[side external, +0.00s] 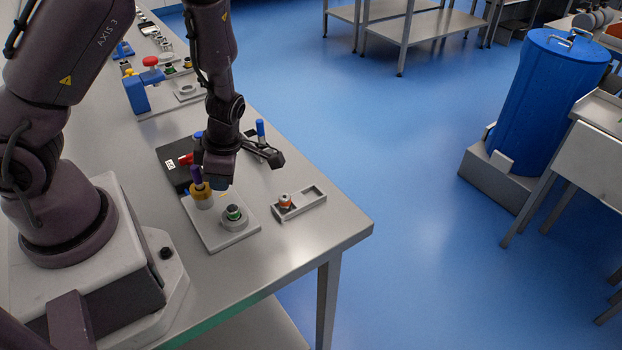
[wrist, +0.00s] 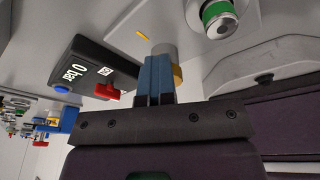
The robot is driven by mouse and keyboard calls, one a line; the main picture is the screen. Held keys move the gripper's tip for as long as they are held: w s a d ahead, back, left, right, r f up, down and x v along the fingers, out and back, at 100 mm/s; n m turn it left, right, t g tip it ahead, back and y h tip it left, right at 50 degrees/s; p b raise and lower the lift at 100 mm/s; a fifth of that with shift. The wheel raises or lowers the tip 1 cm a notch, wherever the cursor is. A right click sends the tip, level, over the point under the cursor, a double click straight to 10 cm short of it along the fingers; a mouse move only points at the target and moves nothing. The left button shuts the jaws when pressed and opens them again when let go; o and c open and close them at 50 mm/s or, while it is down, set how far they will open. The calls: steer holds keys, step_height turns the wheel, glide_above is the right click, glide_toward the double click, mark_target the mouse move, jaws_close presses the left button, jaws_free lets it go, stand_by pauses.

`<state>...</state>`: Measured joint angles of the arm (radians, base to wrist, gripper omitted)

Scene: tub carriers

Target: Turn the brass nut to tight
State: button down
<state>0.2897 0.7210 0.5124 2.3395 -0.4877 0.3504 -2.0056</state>
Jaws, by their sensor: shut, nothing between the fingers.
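The brass nut (side external: 202,189) sits on a pale round post on a light grey plate (side external: 212,235) in the side external view. A purple upright piece (side external: 197,174) stands at its top. My gripper (side external: 218,180) is just to the right of the nut in that view, pointing down. In the wrist view its blue fingers (wrist: 155,78) are together with nothing between them, and they hide much of the nut (wrist: 178,75). I cannot tell whether they touch it. A short orange mark (wrist: 143,35) shows on the plate.
A green-banded fitting (side external: 233,213) stands on the same plate. A black box (wrist: 88,70) with a "0 bar" display and a red handle (wrist: 106,92) is beside it. A small tray (side external: 313,200) holds an orange-and-white part. The front bench corner is clear.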

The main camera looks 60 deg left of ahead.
steer(key=shift+s+d+f+g, duration=0.3)
steer(key=shift+s+d+f, duration=0.1)
steer(key=shift+s+d, duration=0.35)
steer(key=shift+w+d, duration=0.2)
steer(key=shift+w, duration=0.1)
step_height(320, 180, up, 6)
steer(key=shift+w+a, duration=0.15)
steer(key=shift+a, duration=0.05)
steer(key=shift+a+r, duration=0.1)
steer(key=shift+w+a+f, duration=0.15)
steer(key=shift+a+f, duration=0.15)
steer(key=shift+f, duration=0.75)
steer(key=shift+w+a+f, duration=0.15)
steer(key=shift+a+f, duration=0.2)
steer(key=shift+f, duration=0.65)
steer(key=shift+w+a+f, duration=0.15)
steer(key=shift+a+f, duration=0.15)
steer(key=shift+f, duration=0.75)
